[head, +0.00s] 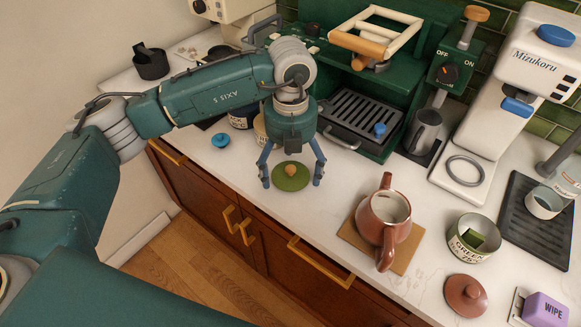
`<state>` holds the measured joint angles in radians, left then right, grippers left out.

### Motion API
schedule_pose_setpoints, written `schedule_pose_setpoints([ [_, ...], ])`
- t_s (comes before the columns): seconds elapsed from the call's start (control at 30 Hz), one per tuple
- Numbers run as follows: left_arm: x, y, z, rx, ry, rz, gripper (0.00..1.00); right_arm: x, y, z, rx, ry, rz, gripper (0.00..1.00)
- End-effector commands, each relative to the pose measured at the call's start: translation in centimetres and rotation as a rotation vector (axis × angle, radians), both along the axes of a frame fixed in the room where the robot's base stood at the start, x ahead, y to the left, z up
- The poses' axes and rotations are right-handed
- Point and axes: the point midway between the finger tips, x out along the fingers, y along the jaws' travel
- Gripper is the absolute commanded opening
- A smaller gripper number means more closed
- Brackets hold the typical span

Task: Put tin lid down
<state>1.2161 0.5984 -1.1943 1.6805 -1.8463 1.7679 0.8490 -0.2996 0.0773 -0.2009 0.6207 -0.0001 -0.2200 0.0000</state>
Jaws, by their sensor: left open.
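A round green lid (289,183) with a wooden knob lies flat on the white counter near its front edge. My left gripper (291,181) is over it, pointing down, with its two blue fingers open, one on each side of the lid. I cannot tell if the fingers touch the lid. An open tin labelled green tea (470,242) stands to the right with a green item inside. My right gripper is out of view.
A brown teapot (391,218) stands on a cork mat, its brown lid (465,295) nearby. A small blue lid (220,140) and partly hidden tins (241,119) are left of the gripper. The espresso machine (366,115) stands behind. Counter between gripper and teapot is clear.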

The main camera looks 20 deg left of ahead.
Motion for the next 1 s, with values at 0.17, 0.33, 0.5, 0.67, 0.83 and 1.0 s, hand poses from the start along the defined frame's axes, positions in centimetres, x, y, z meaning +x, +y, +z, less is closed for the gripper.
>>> schedule_pose_setpoints([
  [0.17,0.1,-0.1,1.8,-0.002,-0.005,0.0,0.89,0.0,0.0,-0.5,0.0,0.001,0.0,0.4],
  [0.33,0.1,-0.1,5.4,-0.001,-0.007,-0.002,0.89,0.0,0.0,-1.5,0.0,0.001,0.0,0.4],
  [0.5,0.2,-0.1,9.0,-0.001,-0.006,0.0,0.89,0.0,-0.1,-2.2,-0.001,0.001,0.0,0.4],
  [0.67,0.1,-0.1,11.3,0.0,-0.002,0.0,0.89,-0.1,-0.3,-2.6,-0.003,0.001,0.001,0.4],
  [0.83,0.0,-0.1,12.2,0.0,-0.001,0.0,0.89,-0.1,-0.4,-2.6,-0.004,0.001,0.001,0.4],
  [1.0,0.0,0.0,12.3,0.0,0.0,0.0,0.89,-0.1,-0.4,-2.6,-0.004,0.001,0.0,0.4],
])
